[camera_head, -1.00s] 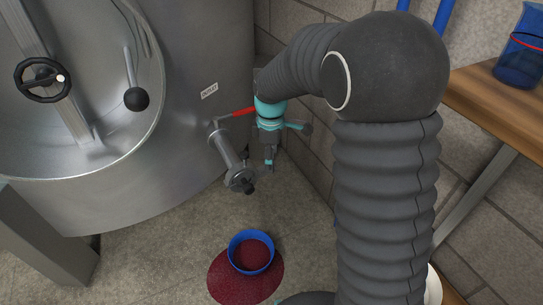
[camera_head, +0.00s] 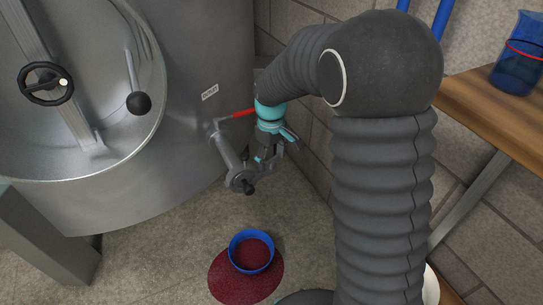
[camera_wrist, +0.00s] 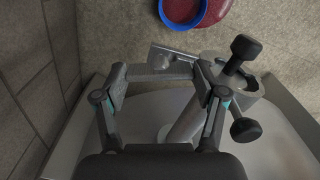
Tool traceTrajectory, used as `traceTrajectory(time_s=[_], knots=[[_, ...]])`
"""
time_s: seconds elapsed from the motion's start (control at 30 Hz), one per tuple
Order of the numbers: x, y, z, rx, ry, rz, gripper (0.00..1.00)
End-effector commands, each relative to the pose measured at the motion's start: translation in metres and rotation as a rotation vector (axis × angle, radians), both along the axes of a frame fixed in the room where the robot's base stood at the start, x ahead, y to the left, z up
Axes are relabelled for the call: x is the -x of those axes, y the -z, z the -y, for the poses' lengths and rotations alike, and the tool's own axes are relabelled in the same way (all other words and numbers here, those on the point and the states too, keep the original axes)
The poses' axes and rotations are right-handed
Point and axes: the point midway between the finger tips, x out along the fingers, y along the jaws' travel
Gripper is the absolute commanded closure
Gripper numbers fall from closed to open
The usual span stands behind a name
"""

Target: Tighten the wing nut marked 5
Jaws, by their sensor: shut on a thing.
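The outlet pipe (camera_head: 228,155) slants down from the steel tank, with dark knobs (camera_head: 249,188) at its end. In the wrist view two black knobs on stems, an upper one (camera_wrist: 246,47) and a lower one (camera_wrist: 245,130), stand right of my gripper (camera_wrist: 160,82). My gripper's fingers are spread but closed on a grey metal piece (camera_wrist: 160,72) spanning between them, seemingly the wing nut. No number 5 is legible, and the fingers hide its ends. In the head view my gripper (camera_head: 270,158) is just right of the pipe end.
A red-handled lever (camera_head: 243,114) is above the pipe, near the outlet label (camera_head: 210,92). A blue bowl (camera_head: 235,253) of dark red liquid stands in a red puddle (camera_head: 232,287) on the floor. A brick wall is close on the right, with a wooden bench (camera_head: 485,105).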

Motion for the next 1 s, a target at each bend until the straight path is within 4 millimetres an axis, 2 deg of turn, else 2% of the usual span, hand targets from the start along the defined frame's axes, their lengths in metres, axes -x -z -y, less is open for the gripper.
traceTrajectory(time_s=[0.4,1.0], knots=[[-0.0006,-0.0001,0.0002,0.0,0.27,0.001,0.64],[-0.0006,0.0002,0.0002,0.0,0.349,0.002,0.64]])
